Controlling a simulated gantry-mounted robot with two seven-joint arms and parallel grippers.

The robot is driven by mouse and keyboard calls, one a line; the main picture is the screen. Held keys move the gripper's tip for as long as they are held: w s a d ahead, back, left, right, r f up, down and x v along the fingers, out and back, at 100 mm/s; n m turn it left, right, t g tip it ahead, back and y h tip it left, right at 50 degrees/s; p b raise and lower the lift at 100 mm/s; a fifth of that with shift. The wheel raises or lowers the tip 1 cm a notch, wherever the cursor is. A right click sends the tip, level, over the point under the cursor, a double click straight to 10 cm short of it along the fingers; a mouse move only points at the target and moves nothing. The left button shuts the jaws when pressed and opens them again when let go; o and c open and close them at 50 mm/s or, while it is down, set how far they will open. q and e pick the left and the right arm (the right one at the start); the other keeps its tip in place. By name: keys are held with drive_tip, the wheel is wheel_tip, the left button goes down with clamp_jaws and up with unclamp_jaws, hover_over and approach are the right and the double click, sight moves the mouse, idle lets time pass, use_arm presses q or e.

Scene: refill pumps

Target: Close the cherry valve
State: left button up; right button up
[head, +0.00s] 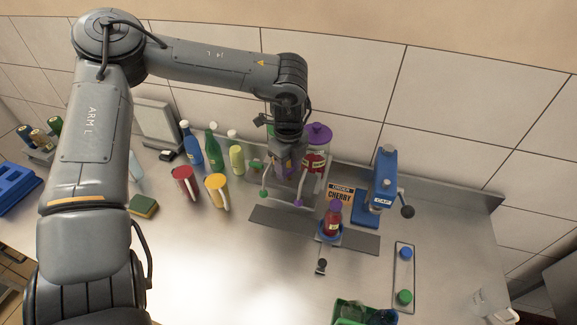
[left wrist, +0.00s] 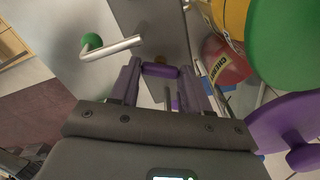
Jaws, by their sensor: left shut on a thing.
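My left gripper (head: 287,170) reaches down at the dispenser in front of the back wall. In the left wrist view its two fingers (left wrist: 160,80) are shut on a purple valve handle (left wrist: 160,71). The cherry jar (head: 314,160) has a purple lid and red contents and stands just right of the gripper. Its red body with a CHERRY label (left wrist: 224,62) shows in the left wrist view. A metal rod with a green knob (left wrist: 92,42) is beside the fingers. My gripper hides most of the valve in the head view. My right gripper is not in view.
An order card reading CHERRY (head: 340,196) and a blue capping press (head: 382,190) are to the right. Red (head: 186,184) and yellow (head: 217,190) cups stand left. The front middle counter is clear.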

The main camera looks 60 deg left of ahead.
use_arm(q)
drive_tip(key=m, duration=1.2)
drive_tip(key=shift+m, duration=0.3)
idle(0.4)
drive_tip(key=o, duration=1.1)
drive_tip(key=shift+c, duration=0.2)
